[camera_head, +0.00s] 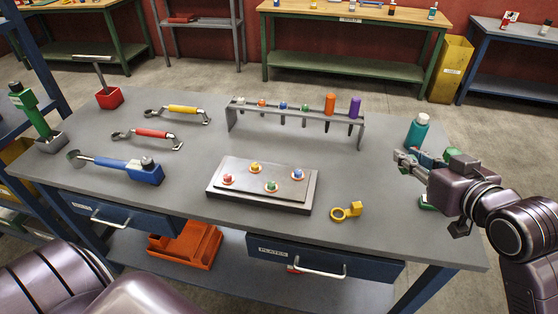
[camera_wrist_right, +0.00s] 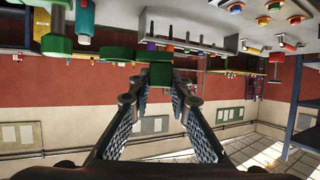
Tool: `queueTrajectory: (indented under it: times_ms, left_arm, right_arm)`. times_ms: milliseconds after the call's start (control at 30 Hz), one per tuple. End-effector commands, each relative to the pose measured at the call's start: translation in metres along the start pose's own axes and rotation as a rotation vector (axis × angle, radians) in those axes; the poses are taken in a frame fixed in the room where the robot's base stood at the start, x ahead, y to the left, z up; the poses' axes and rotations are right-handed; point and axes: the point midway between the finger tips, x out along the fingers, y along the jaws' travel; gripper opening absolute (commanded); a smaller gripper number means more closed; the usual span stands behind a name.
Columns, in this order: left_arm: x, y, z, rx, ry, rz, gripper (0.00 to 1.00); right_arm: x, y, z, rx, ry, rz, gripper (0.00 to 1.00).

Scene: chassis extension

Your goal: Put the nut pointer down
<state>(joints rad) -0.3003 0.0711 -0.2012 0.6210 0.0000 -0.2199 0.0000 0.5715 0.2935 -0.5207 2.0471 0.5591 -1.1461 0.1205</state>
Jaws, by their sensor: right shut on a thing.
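My right gripper (camera_head: 408,163) reaches in over the right end of the grey workbench. In the right wrist view, its fingers (camera_wrist_right: 159,88) are closed about a green block (camera_wrist_right: 160,75), with a flat green part (camera_wrist_right: 118,53) running to the left. I take this green piece for the nut pointer; it appears to be above the bench, but its height is unclear. In the head view the gripper hides most of it. A yellow ring-shaped piece (camera_head: 347,211) lies on the bench to the left of the gripper. My left gripper is out of view.
A green item (camera_head: 428,202) sits below the gripper, partly hidden. Bare bench (camera_head: 385,235) shows around the yellow piece.

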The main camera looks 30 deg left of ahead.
Motion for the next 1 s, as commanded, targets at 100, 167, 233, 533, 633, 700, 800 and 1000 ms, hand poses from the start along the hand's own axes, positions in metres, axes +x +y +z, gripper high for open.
queueTrajectory:
  times_ms: [100,167,233,533,633,700,800,1000]
  left_arm:
    - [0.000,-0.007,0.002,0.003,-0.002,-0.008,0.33]
    - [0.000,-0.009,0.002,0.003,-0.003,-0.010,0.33]
    - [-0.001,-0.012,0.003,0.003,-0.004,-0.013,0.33]
    - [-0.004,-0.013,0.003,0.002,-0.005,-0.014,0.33]
    - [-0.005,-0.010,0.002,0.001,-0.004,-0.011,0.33]
    - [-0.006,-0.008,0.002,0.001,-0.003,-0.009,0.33]
    - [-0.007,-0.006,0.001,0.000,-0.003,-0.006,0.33]
    - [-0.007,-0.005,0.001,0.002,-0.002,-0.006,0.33]
  right_arm:
    - [0.000,0.000,0.000,0.000,0.001,-0.001,0.01]
    - [0.000,0.000,0.001,0.001,0.000,-0.001,0.01]
    - [0.003,0.000,0.007,0.002,-0.003,-0.001,0.01]
    - [0.029,0.000,0.074,0.006,-0.008,-0.001,0.01]
    - [0.040,0.000,0.099,0.005,-0.007,-0.001,0.01]
    - [0.046,0.000,0.115,0.004,-0.007,0.000,0.01]
    - [0.053,0.000,0.132,0.003,-0.005,0.000,0.01]
    - [0.061,0.000,0.148,0.001,-0.001,-0.001,0.01]
